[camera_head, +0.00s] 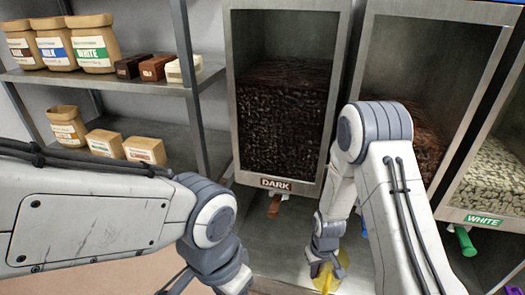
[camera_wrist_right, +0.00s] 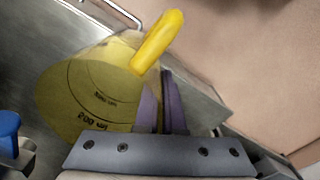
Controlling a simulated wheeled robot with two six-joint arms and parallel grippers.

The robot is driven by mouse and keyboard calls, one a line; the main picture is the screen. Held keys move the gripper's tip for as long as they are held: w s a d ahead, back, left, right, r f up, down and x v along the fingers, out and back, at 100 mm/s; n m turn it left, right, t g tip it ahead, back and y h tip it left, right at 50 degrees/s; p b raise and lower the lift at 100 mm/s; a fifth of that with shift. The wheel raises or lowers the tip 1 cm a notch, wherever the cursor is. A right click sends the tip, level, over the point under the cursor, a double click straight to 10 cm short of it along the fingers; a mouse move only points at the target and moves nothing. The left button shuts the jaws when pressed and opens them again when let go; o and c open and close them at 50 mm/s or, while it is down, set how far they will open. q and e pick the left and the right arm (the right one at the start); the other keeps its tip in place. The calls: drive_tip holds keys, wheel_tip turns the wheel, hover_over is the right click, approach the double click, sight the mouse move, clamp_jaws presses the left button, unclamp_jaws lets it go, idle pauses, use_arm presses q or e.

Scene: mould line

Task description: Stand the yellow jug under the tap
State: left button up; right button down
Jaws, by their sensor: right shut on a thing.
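The yellow jug (camera_head: 331,283) is see-through and sits low at the bottom of the head view, mostly hidden by my right gripper (camera_head: 318,268). In the right wrist view the jug (camera_wrist_right: 85,95) shows its round body with measuring marks and a solid yellow handle (camera_wrist_right: 158,42). My right gripper (camera_wrist_right: 161,105) is shut on the jug at its handle side. Taps show under the bins: a brown one (camera_head: 274,206) under DARK, a blue one (camera_head: 363,226) partly behind my right arm, and a green one (camera_head: 465,240) under WHITE.
The dark bin (camera_head: 276,183) and the white bin (camera_head: 480,218) hang above a grey metal counter (camera_head: 275,250). A purple object (camera_head: 513,290) lies at the bottom right.

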wheel_tip(320, 180, up, 42)
drive_tip(key=d+m+p, duration=0.2)
drive_tip(key=p, duration=3.3)
drive_tip(key=shift+s+d+f+m, duration=0.2)
drive_tip(key=shift+s+m, duration=0.1)
drive_tip(key=shift+s, duration=0.1)
